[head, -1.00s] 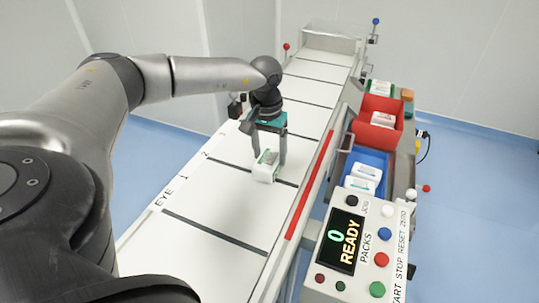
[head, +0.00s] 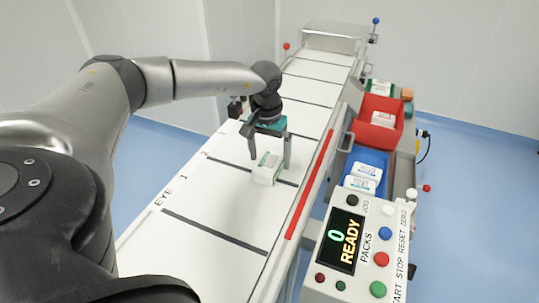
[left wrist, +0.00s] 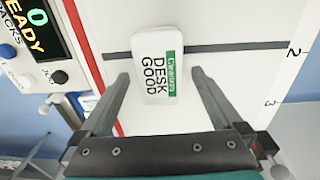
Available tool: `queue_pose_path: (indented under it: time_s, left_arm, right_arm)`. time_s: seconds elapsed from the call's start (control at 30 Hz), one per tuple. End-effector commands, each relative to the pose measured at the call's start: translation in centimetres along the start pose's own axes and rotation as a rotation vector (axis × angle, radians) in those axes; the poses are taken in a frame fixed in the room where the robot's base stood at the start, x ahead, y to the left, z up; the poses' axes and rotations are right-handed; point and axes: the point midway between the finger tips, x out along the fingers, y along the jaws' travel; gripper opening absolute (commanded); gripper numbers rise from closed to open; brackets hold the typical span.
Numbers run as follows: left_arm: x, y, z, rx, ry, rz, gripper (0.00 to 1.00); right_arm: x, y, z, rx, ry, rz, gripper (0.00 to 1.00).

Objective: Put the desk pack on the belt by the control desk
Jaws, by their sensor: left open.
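The desk pack (head: 266,169) is a small white pack with a green strip, standing on the white belt (head: 215,200) across from the control desk (head: 352,250). In the left wrist view the pack (left wrist: 150,68) reads "DESK GOOD" and lies over a dark belt line. My left gripper (head: 269,164) is open around the pack, with clear gaps between its fingers and the pack's sides. In the left wrist view the open fingers (left wrist: 160,78) stand to either side of the pack's lower end. My right gripper is not in view.
A red bin (head: 378,112) and a blue bin (head: 352,160) with white packs stand right of the belt. A red-striped rail (head: 311,183) runs along the belt's right side. The desk display reads "0 READY". The belt's near part is clear.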

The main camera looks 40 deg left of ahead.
Motion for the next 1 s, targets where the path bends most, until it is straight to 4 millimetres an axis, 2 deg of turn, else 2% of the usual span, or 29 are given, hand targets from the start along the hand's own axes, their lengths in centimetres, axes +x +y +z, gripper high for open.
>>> queue_pose_path:
  time_s: [0.17, 0.4, 0.6, 0.77, 1.0]
  left_arm:
    - [-2.1, 0.0, -0.1, 0.000, 0.003, 0.002, 1.00]
    - [-7.4, 0.0, -0.1, -0.001, 0.004, 0.002, 1.00]
    - [-10.8, 0.0, -0.1, 0.000, 0.003, 0.001, 1.00]
    - [-12.0, 0.0, 0.0, 0.000, 0.001, 0.001, 1.00]
    - [-12.2, 0.0, 0.0, 0.000, 0.000, 0.000, 1.00]
  right_arm:
    - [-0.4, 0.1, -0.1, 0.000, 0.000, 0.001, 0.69]
    - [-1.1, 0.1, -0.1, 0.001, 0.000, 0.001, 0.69]
    - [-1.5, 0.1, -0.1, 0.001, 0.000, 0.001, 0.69]
    - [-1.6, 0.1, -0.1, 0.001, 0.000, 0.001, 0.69]
    - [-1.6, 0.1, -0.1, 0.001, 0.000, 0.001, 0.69]
